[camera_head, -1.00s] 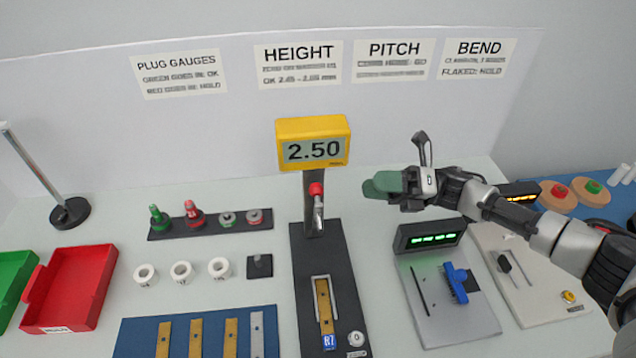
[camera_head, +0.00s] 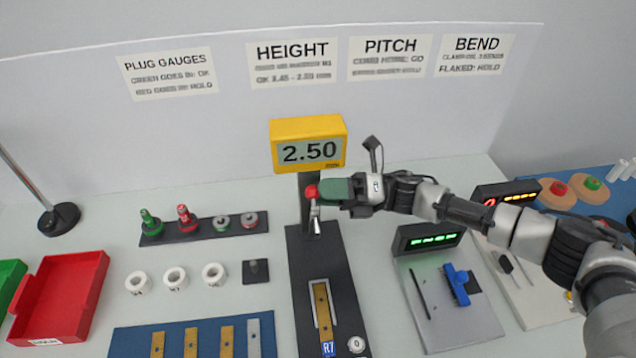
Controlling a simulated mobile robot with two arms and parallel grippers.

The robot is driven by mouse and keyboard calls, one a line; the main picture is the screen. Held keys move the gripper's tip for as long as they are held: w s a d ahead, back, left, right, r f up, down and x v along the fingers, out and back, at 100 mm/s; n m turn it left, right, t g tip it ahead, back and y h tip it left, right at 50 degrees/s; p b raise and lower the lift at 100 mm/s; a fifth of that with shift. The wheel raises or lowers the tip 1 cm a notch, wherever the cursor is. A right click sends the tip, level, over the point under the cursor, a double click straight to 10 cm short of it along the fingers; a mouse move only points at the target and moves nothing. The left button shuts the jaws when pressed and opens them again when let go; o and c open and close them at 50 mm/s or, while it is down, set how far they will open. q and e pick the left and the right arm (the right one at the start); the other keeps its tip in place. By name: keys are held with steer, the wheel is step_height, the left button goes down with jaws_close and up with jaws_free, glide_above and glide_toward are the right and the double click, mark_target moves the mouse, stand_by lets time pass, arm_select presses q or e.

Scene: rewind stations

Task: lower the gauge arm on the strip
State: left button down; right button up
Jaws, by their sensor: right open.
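The height gauge stands in the middle, with a yellow display (camera_head: 309,146) reading 2.50 on a dark post and base (camera_head: 295,262). Its arm has a red knob (camera_head: 312,191) and a metal spindle (camera_head: 315,217) below. A brass strip (camera_head: 323,312) lies in the slot of the base, under the spindle and apart from it. My right gripper (camera_head: 324,191), with green fingers, is open at the red knob's right side; I cannot tell whether it touches. The fingers cover part of the knob and post. My left gripper is not in view.
Left of the gauge are a plug rack (camera_head: 205,229), white rings (camera_head: 175,278), a blue mat (camera_head: 170,338) with several strips, and a red tray (camera_head: 62,300). At right are the pitch station (camera_head: 432,240) and bend station (camera_head: 505,193), beneath my right arm.

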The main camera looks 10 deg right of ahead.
steer(key=shift+x, duration=0.85)
steer(key=shift+c, duration=0.4)
jaws_close()
steer(key=s+f+n+g+b, duration=0.2)
steer(key=s+f+n+b, duration=0.2)
steer(key=s+n+b, duration=0.4)
steer(key=s+b, duration=0.1)
steer(key=b, duration=0.3)
steer(key=shift+f+n+h, duration=0.3)
steer(key=shift+h, duration=0.1)
steer(key=shift+s, duration=0.1)
